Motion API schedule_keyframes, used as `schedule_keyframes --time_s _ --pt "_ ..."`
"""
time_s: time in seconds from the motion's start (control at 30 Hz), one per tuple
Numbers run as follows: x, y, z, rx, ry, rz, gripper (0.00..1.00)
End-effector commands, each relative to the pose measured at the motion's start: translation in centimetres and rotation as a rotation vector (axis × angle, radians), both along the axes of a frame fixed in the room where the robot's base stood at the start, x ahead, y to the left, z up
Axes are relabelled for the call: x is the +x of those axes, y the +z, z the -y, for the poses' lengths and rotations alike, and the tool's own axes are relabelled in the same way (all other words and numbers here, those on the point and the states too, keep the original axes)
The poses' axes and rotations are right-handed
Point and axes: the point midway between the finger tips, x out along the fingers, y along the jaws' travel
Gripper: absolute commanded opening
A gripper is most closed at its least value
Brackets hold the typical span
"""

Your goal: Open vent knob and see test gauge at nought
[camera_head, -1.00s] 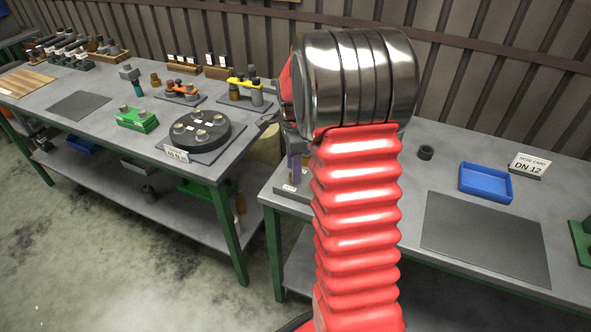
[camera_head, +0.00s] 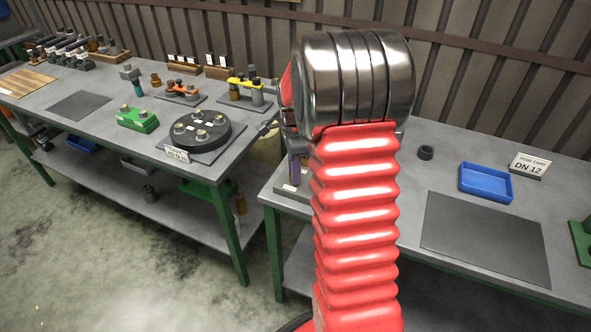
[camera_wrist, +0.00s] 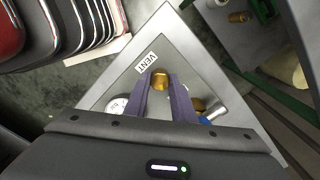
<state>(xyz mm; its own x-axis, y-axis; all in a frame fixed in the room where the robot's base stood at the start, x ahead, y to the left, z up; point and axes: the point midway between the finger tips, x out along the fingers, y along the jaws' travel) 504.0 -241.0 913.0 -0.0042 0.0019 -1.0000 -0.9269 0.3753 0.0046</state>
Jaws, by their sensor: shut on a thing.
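In the wrist view the brass vent knob (camera_wrist: 160,79) stands on a grey plate (camera_wrist: 180,38) beside a white VENT label (camera_wrist: 147,62). My gripper (camera_wrist: 160,83), with two purple fingers, is shut on the knob, one finger on each side. A round white-faced gauge (camera_wrist: 117,105) is left of the fingers, partly hidden by my gripper body; its reading is too small to tell. In the head view my gripper is mostly hidden behind my arm, with a purple finger (camera_head: 294,170) showing above the right bench.
Right of the fingers are a brass fitting (camera_wrist: 198,104) and a silver part (camera_wrist: 215,110) close by. On the right bench lie a blue tray (camera_head: 486,183), a black ring (camera_head: 425,153), a dark mat (camera_head: 485,238) and a DN 12 card (camera_head: 530,165). The left bench holds a black disc (camera_head: 200,131).

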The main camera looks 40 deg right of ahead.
Motion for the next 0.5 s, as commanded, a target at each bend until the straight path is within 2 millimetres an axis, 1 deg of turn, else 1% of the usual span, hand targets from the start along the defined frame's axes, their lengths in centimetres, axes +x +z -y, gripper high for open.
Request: schedule_keyframes --time_s 0.03,0.07,0.13,0.33,0.5 --pt "0.25 0.10 0.12 -0.004 0.000 0.008 0.02" --pt "0.25 0.07 0.98 -0.004 -0.004 0.008 0.01" --pt "0.25 0.12 0.55 -0.005 -0.002 0.009 0.01" --pt "0.31 0.17 0.45 -0.007 0.017 0.012 0.01" --pt "0.36 0.22 0.44 -0.007 0.070 0.013 0.01"
